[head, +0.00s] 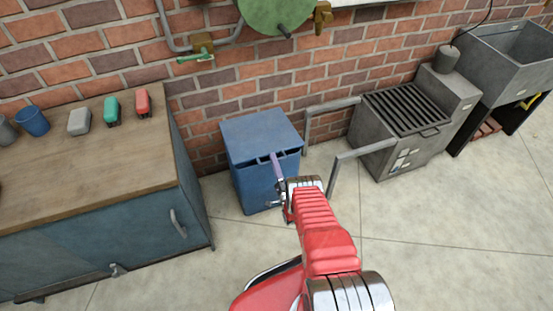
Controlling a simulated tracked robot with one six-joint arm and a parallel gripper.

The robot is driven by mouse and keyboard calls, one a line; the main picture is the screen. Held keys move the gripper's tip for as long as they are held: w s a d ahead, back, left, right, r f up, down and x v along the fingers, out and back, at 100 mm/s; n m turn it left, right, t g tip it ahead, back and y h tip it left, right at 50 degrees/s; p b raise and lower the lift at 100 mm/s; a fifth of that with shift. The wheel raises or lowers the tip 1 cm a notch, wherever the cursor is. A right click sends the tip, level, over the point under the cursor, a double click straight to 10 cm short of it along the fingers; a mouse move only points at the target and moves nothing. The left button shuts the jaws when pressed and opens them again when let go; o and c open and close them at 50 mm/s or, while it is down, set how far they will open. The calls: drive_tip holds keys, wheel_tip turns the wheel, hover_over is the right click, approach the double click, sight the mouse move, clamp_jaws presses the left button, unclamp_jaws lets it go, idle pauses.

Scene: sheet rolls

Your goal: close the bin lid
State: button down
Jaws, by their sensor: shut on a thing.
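The blue bin (252,185) stands on the floor against the brick wall, in the middle of the head view. Its blue lid (260,132) lies over the top, with dark gaps showing under its front edge. My gripper (278,168) is at the front edge of the lid, right of its middle, and appears shut on the lid there. A pale purple bar shows at the grip. The jaws are small, and my wrist and red arm hide part of the bin's front right side, so the exact contact is hard to see.
A wooden-topped cabinet (85,160) with cups and small coloured items stands close on the left. A metal rail (362,152) and a grey grill-topped unit (405,108) stand on the right, with a sink (510,55) beyond. The floor in front of the bin is clear.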

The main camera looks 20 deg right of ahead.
drive_tip(key=shift+a+f, duration=0.25)
drive_tip(key=shift+f, duration=0.05)
drive_tip(key=c, duration=1.8)
unclamp_jaws()
drive_tip(key=shift+d, duration=0.15)
drive_tip(key=shift+o, duration=0.2)
